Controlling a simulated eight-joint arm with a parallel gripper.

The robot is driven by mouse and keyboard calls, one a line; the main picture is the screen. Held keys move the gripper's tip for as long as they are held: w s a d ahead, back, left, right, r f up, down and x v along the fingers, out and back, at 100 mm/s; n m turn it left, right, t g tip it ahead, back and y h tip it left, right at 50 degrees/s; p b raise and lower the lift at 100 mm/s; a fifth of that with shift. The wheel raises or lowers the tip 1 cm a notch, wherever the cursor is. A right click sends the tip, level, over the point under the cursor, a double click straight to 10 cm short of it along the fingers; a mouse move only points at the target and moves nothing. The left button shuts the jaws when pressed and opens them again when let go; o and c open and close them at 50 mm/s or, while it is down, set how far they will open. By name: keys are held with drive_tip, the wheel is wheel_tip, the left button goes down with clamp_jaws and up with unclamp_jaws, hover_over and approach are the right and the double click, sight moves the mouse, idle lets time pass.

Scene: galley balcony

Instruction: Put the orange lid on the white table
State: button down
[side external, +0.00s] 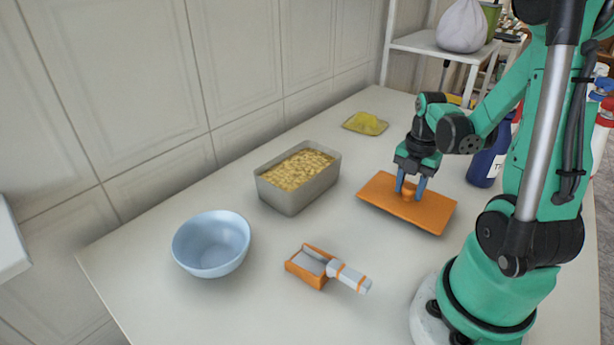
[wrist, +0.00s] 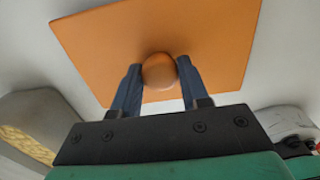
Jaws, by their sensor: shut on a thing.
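The orange lid (side external: 430,214) is a flat rectangular plate with a round knob in its middle. It is at the right part of the white table (side external: 250,305), close to the surface; I cannot tell whether it touches it. My gripper (side external: 410,190) points down from above with its blue fingers shut on the lid's knob. In the wrist view the lid (wrist: 210,35) fills the upper middle, and the knob sits between the two fingertips (wrist: 159,75).
A grey rectangular container (side external: 290,197) filled with yellowish pieces stands left of the lid. A dark blue bottle (side external: 485,165) stands behind right.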

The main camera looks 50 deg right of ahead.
sight(410, 187)
drive_tip(key=shift+f, duration=0.2)
drive_tip(key=shift+f, duration=0.1)
drive_tip(key=shift+c, duration=2.2)
unclamp_jaws()
wheel_tip(410, 187, up, 12)
drive_tip(key=w+a+m+t, duration=0.3)
drive_tip(key=w+a+m, duration=0.1)
drive_tip(key=a+m, duration=0.5)
drive_tip(key=w+a+m+t, duration=0.4)
drive_tip(key=a+m, duration=0.5)
drive_tip(key=a, duration=0.1)
drive_tip(key=shift+w+f, duration=0.15)
drive_tip(key=shift+w, duration=0.2)
